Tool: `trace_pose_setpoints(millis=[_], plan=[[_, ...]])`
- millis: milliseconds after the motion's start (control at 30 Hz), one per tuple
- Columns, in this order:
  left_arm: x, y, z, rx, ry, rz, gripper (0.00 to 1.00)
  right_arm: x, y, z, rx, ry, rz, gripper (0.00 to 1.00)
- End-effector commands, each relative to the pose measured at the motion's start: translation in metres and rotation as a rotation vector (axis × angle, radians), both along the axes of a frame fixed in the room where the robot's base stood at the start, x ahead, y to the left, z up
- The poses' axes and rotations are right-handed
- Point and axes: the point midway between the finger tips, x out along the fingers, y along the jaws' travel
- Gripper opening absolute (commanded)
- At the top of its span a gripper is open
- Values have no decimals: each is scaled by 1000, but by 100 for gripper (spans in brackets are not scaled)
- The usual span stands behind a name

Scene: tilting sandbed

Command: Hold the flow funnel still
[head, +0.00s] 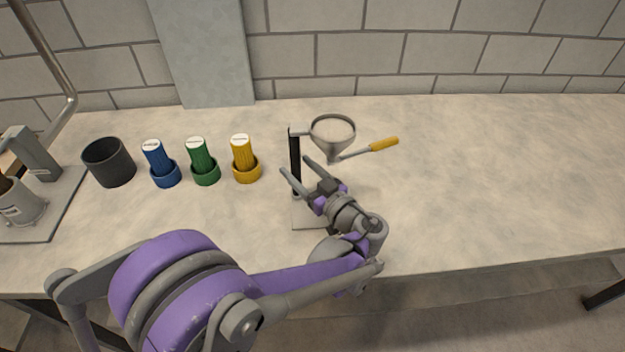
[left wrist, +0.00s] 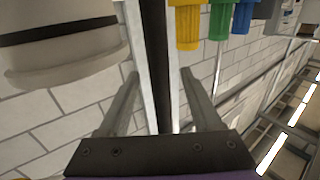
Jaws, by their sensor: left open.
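The flow funnel (head: 333,131) is a grey metal bowl held on a stand with a black upright post (head: 295,150) and a pale base plate (head: 308,217). A lever with a yellow handle (head: 384,144) sticks out to the right below the funnel. My left gripper (head: 296,165) is open and empty, its fingers pointing towards the post. In the left wrist view the dark post (left wrist: 156,60) appears between the two fingers; I cannot tell whether they reach around it. A large pale rounded body with a dark band, seemingly the funnel (left wrist: 65,60), shows at upper left there. My right gripper is not in view.
Blue (head: 158,160), green (head: 201,158) and yellow (head: 243,155) ribbed cylinders stand in matching cups left of the stand. A dark cup (head: 108,163) and a grey apparatus (head: 35,190) are farther left. The worktop (head: 500,180) is clear on the right.

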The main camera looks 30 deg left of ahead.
Motion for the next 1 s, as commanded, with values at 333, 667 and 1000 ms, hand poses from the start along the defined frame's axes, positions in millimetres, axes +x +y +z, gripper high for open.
trace_pose_setpoints(millis=[333, 667, 1000], plan=[[8, 17, 0, 0, 0, -1, 66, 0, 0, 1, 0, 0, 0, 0], [7, 16, 0, 0, 0, -1, 35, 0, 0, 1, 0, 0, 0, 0], [7, 16, 0, -1, 0, -1, 0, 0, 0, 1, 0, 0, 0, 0]])
